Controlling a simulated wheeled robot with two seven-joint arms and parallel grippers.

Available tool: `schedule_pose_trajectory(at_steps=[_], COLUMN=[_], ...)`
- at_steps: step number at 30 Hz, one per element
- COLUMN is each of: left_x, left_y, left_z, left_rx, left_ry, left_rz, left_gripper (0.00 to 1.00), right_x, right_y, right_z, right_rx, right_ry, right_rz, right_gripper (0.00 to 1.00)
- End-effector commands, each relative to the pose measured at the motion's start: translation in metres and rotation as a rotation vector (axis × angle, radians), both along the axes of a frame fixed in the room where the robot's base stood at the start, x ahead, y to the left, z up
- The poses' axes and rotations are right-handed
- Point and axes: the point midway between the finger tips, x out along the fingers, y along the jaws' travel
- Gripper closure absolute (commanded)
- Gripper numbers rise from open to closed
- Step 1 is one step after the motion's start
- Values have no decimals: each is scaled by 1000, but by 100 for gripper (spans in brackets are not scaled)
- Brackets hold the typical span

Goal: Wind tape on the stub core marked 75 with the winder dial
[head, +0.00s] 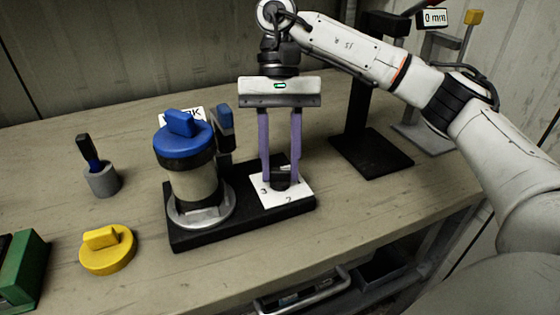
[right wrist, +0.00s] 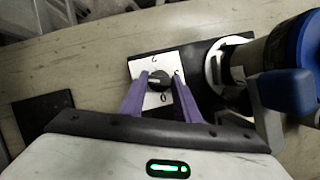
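The winder has a black base (head: 230,224) on the bench. Its dial is a dark knob (head: 281,180) on a white plate (head: 267,198) with numbers. The right wrist view shows the knob (right wrist: 158,82) and plate (right wrist: 143,68) from above. My right gripper (head: 281,181) points down over the plate, its purple fingers on either side of the knob, seemingly with slim gaps. A beige cylinder (head: 195,188) with a blue cap (head: 184,141) stands upright on the base's left part. I see no 75 mark. My left gripper is out of view.
A yellow cap (head: 107,252), a grey cup (head: 102,179) with a dark-handled tool and a green block (head: 24,270) are at left. A partly hidden sign stands behind the blue cap. A stand with a "0 mm" display (head: 433,18) is at right.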

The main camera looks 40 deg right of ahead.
Motion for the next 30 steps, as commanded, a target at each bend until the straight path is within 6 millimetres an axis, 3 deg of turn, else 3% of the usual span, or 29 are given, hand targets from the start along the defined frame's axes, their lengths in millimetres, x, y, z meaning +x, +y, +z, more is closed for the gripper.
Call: schedule_pose_trajectory(at_steps=[3,14,30], left_x=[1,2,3], left_y=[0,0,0], left_z=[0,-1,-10], left_rx=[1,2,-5], left_ry=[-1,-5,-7], left_rz=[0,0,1], left_gripper=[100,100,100], right_x=[0,0,-3], right_y=[0,-1,-4], right_z=[0,0,-2], right_rx=[0,0,0], right_ry=[0,0,-1], right_rz=[0,-69,-519], right_gripper=[93,93,93])
